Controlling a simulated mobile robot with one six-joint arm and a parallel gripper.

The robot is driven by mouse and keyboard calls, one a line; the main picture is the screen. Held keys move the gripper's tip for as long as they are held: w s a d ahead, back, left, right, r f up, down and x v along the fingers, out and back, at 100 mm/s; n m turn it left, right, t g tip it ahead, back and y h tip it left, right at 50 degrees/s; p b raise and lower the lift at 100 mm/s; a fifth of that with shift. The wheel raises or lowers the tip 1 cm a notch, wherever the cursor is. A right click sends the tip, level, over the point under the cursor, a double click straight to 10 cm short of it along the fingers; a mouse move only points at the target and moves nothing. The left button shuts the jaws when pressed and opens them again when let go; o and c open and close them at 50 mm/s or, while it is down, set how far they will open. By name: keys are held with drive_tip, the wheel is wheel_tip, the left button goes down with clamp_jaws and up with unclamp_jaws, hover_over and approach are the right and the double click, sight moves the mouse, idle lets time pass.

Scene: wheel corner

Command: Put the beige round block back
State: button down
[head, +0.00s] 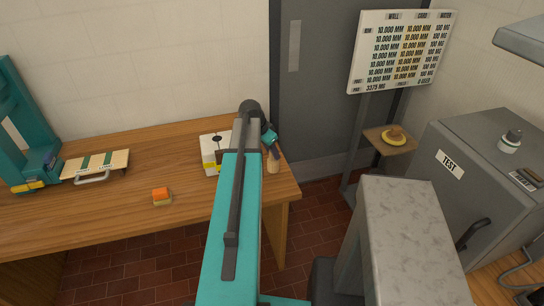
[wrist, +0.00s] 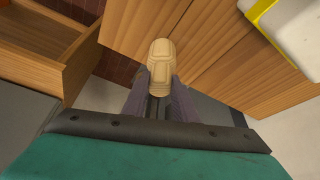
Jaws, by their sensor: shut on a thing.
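My gripper (head: 271,148) is shut on the beige round block (head: 273,166), near the right end of the wooden bench. In the wrist view the block (wrist: 160,62) sticks out upright from between the dark fingertips (wrist: 160,82), with wooden surfaces behind it. I cannot tell from these views whether the block touches the bench.
A white box with yellow (head: 209,153) stands just left of the gripper. A small shelf (head: 405,147) and grey TEST cabinet (head: 450,190) stand to the right.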

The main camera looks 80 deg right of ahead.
sight(272, 157)
drive_tip(key=shift+f, duration=0.4)
drive_tip(key=shift+f+p, duration=0.7)
drive_tip(key=shift+f, duration=0.45)
drive_tip(key=shift+f, duration=0.2)
drive_tip(key=c, duration=1.4)
unclamp_jaws()
drive_tip(key=shift+c, duration=0.2)
drive_tip(key=shift+r, duration=0.1)
drive_tip(key=shift+w, duration=0.1)
drive_tip(key=shift+b+v, duration=1.35)
drive_tip(key=shift+v, duration=0.8)
drive_tip(key=b+v, duration=0.2)
drive_tip(key=v, duration=0.7)
drive_tip(key=shift+a, duration=0.2)
drive_tip(key=shift+r, duration=0.15)
